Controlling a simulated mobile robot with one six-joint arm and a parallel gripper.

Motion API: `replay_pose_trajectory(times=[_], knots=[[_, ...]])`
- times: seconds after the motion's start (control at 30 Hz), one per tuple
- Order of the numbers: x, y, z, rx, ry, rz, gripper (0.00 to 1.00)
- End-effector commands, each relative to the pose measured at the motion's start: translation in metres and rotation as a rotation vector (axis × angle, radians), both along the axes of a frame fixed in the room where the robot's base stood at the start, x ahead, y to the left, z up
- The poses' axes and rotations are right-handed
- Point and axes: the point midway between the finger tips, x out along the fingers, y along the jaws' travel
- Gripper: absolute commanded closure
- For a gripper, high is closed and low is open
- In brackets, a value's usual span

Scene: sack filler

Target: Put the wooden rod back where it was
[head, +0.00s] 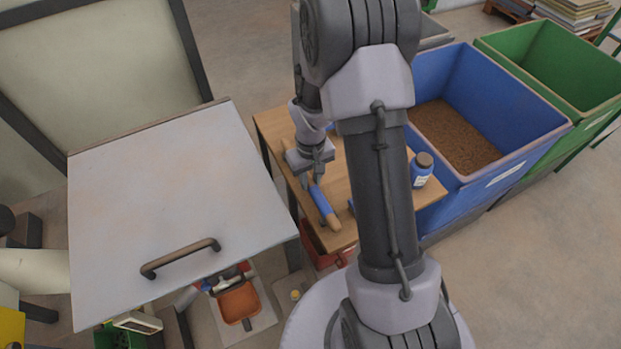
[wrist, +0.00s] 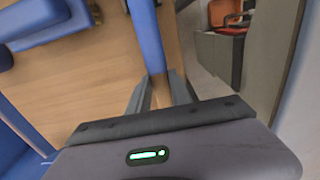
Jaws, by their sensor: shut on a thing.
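The wooden rod (head: 331,218) has a blue sleeve (head: 318,198) along part of it and a bare rounded wooden end. It is at the left edge of the wooden table (head: 273,125). My gripper (head: 316,180) is shut on the rod, fingers pointing down. In the wrist view the blue sleeve (wrist: 147,35) runs up from between my fingertips (wrist: 158,85), with bare wood (wrist: 160,95) showing just below. I cannot tell whether the rod touches the tabletop or hangs slightly above it. My arm hides much of the table's middle.
A blue bottle with a brown cap (head: 422,172) stands at the table's right. A blue bin (head: 545,133) of brown grains and a green bin (head: 575,55) are behind, right. A grey panel with a handle (head: 170,180) is close on the left. An orange pan (head: 238,302) sits below it.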

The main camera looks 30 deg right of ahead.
Motion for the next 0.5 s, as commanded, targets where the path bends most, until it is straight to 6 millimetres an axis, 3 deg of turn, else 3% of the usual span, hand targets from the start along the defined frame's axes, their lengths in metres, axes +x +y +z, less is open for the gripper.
replay_pose_trajectory(times=[0.27, 0.3, 0.4, 0.5], knots=[[0.0001, 0.0000, -0.0074, 0.000, 0.000, 0.000, 1.00], [0.0000, 0.0000, -0.0070, 0.000, 0.000, 0.000, 0.73], [0.0000, 0.0000, -0.0068, 0.000, 0.000, 0.000, 0.53], [0.0000, 0.0000, -0.0068, 0.000, 0.000, 0.000, 0.53]])
